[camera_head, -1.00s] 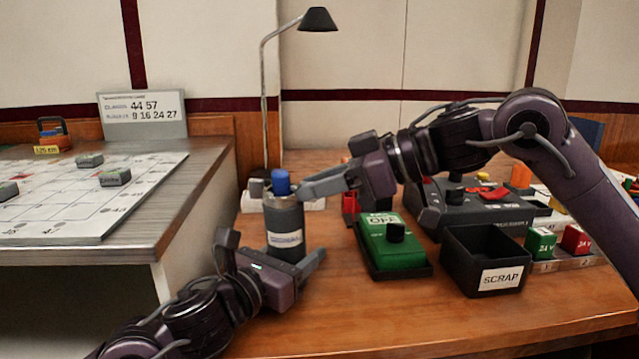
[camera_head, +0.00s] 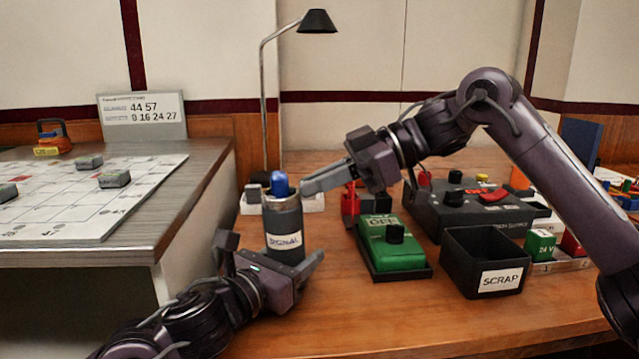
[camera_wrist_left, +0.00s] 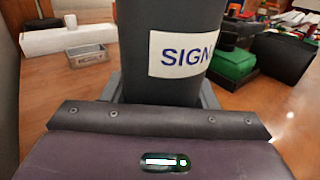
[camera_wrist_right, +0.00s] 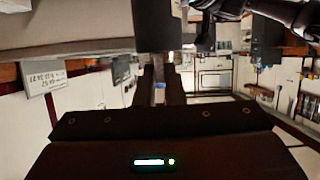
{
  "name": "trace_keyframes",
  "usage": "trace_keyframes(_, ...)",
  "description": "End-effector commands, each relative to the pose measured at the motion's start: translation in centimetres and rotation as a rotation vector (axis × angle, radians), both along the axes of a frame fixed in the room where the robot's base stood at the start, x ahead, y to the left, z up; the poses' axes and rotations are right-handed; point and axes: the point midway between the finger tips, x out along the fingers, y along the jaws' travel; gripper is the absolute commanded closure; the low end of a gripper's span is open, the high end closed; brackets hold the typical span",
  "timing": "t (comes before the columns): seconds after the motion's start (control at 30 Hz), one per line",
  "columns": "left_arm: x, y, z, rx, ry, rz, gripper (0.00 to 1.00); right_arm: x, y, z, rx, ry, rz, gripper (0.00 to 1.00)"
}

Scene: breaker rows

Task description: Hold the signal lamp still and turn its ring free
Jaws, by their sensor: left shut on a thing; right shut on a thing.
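The signal lamp (camera_head: 284,222) stands upright on the bench, a dark cylinder with a white SIGNAL label and a blue top (camera_head: 280,183). Its grey ring (camera_head: 273,199) sits round the top, just below the blue part. My left gripper (camera_head: 287,259) is shut on the lower body. The left wrist view shows the dark body and label (camera_wrist_left: 182,54) close up, with a finger on each side. My right gripper (camera_head: 304,187) reaches in from the right and is shut at the ring's height; its far finger is hidden. In the right wrist view its fingers (camera_wrist_right: 161,88) are close together, with a little blue between them.
A green switch box (camera_head: 395,250) and a black SCRAP bin (camera_head: 485,262) stand right of the lamp. A dark power unit (camera_head: 455,215) is behind them. A desk lamp (camera_head: 265,110) rises behind. A raised grey board table (camera_head: 190,205) is at the left. The front bench is clear.

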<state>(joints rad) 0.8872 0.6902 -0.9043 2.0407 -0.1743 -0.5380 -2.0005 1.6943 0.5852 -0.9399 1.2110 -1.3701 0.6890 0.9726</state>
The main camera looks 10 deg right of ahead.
Motion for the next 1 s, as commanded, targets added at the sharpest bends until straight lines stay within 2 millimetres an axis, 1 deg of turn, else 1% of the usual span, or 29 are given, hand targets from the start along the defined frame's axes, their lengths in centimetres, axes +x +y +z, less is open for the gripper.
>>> trace_keyframes(0.03,-0.31,-0.28,0.51,-0.002,-0.012,-0.01,0.88,0.22,0.19,-0.16,-0.007,0.006,0.021,1.0)
trace_keyframes(0.23,-0.35,-0.32,0.58,-0.003,-0.014,-0.012,0.88,0.51,0.14,-0.13,-0.005,0.007,0.084,1.0)
trace_keyframes(0.63,-0.41,-0.39,0.65,-0.005,-0.014,-0.014,0.88,0.57,0.1,-0.05,-0.001,0.003,0.097,1.0)
trace_keyframes(0.67,-0.41,-0.39,0.65,-0.005,-0.014,-0.014,0.88,0.57,0.11,-0.05,-0.001,0.003,0.097,0.87)
trace_keyframes(0.8,-0.35,-0.35,0.63,-0.006,-0.013,-0.012,0.88,0.51,0.15,-0.07,-0.002,0.005,0.098,0.69)
trace_keyframes(1.0,-0.24,-0.24,0.57,-0.005,-0.011,-0.009,0.88,0.48,0.15,-0.06,-0.002,0.005,0.099,0.69)
